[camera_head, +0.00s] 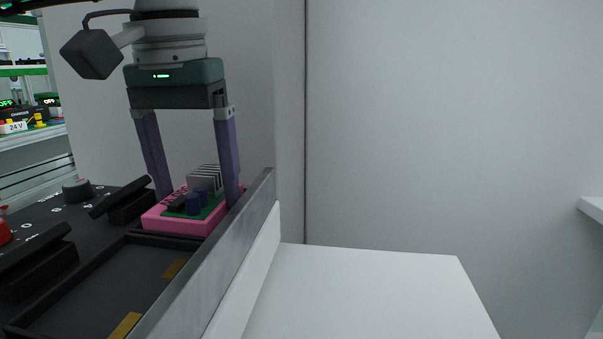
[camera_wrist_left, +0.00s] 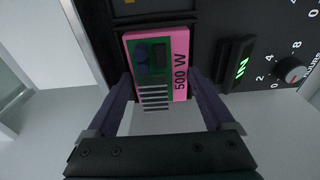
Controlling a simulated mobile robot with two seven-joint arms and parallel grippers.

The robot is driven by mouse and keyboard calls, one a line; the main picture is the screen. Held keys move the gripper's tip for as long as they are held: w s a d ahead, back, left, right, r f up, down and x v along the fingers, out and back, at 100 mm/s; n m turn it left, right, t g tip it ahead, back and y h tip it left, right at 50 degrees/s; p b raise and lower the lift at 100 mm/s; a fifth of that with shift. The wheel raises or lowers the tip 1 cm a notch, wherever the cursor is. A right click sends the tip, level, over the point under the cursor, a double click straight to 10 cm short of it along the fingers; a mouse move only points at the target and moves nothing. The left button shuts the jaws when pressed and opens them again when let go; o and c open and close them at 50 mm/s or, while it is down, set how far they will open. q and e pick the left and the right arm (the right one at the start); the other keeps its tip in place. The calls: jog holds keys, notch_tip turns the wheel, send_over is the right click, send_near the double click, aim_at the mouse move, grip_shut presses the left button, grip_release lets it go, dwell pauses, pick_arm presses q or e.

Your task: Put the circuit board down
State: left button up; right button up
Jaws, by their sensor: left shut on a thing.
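The circuit board (camera_head: 212,208) is a green board on a pink base, with dark blue cylinders and a grey finned block on it. In the left wrist view the board (camera_wrist_left: 181,68) shows "500 W" on its pink side. My left gripper (camera_head: 197,196) points down and is shut on the board, one purple finger at each side. The board is at the far end of a black recessed bay (camera_head: 105,285) in a dark panel. I cannot tell whether it touches the surface below. My right gripper is not in view.
A grey metal wall (camera_head: 215,255) runs along the bay's right side, close to the gripper. A knob (camera_head: 77,189) and black blocks sit on the panel at left. A white surface (camera_head: 365,290) at right is clear. Shelves with equipment stand at far left.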

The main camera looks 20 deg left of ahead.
pick_arm(q)
jog(key=o, duration=1.5)
jog(key=shift+f, duration=0.1)
jog(key=r+p, duration=0.3)
jog(key=r, duration=0.1)
jog(key=s+r+p, duration=0.1)
jog(key=r+p, duration=0.2)
jog(key=r, duration=0.1)
jog(key=r+p, duration=0.4)
jog(key=shift+s+d+r, duration=0.15)
jog(key=shift+s+r, duration=0.05)
jog(key=shift+r, duration=0.1)
